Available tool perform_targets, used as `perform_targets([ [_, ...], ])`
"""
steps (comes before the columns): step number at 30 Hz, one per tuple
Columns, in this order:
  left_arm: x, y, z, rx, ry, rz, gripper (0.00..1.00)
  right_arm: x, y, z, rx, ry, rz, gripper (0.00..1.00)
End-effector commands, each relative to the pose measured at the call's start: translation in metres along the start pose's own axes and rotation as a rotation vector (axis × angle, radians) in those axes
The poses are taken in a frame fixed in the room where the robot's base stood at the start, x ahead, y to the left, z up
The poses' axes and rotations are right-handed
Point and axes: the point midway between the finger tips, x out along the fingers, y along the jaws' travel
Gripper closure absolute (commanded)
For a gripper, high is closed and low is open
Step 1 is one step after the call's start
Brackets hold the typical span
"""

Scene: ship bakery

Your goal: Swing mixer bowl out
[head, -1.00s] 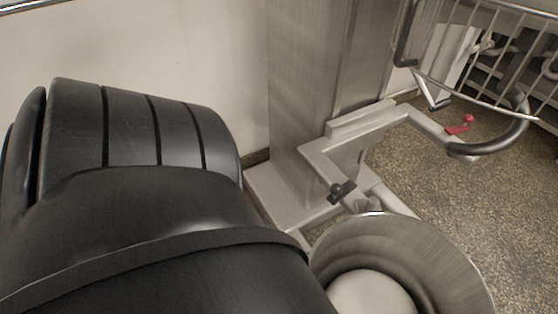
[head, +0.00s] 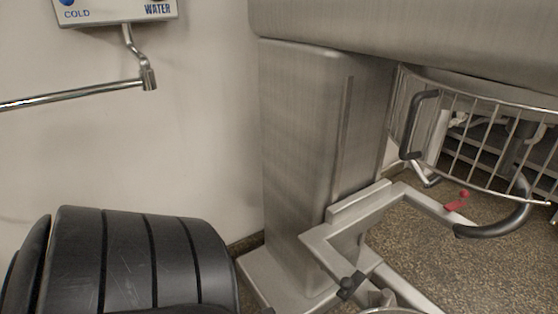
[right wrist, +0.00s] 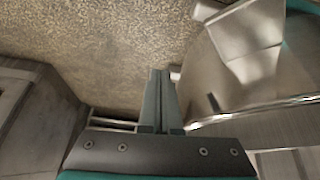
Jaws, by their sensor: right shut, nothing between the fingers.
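The mixer's steel column (head: 315,150) stands against the wall in the head view. A bowl support frame (head: 328,245) reaches out from it, with a small black clamp (head: 348,286) and a red-knobbed catch (head: 458,201). Only a sliver of the bowl's rim (head: 392,310) shows at the bottom edge. The wire guard (head: 490,145) hangs at the right with black curved handles. In the right wrist view my right gripper (right wrist: 157,75) is shut and empty, beside a curved metal surface with a shiny rim (right wrist: 260,106), which looks like the bowl. My left gripper is out of view.
A water unit (head: 115,10) with a tap pipe is on the wall at upper left. The speckled floor (head: 440,250) is open right of the support frame. The mixer head (head: 420,40) overhangs above.

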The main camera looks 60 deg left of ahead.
Motion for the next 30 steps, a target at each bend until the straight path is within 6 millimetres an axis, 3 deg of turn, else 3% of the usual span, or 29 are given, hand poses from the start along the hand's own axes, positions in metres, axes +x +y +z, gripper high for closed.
perform_targets([
  [4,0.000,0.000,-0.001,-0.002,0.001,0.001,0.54,-0.001,0.000,-0.001,0.001,0.003,0.001,1.00],
  [14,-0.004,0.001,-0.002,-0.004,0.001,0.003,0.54,-0.002,0.000,-0.004,0.007,0.014,0.000,1.00],
  [24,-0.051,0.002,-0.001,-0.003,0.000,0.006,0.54,0.011,-0.012,-0.016,0.000,0.118,-0.030,1.00],
  [30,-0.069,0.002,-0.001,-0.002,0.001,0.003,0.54,0.017,-0.019,-0.024,-0.005,0.189,-0.050,1.00],
])
